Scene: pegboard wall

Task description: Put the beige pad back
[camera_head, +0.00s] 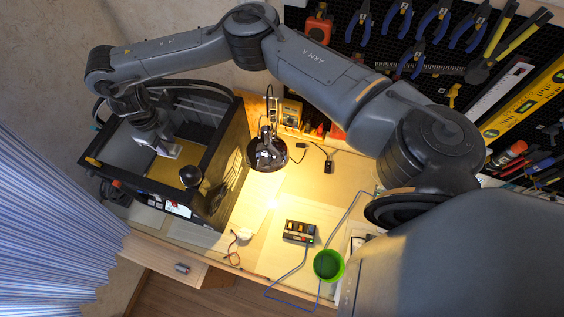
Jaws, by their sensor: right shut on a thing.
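My right gripper (168,150) reaches down through the open top of a black box-shaped machine (228,160), which looks like a 3D printer, at the left. The beige pad (163,174) shows as a flat tan plate inside the frame, just below the fingertips. The gripper is shut at the pad's upper edge. The fingers partly cover the contact, and the machine's walls hide part of the pad. My left gripper is not in view.
A dark round knob (190,176) sits at the machine's front rim. A lit lamp (266,154), a small black device (299,231) and a green cup (328,265) stand on the bench. A tool-hung pegboard (440,75) is at upper right. The mid-bench is mostly clear.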

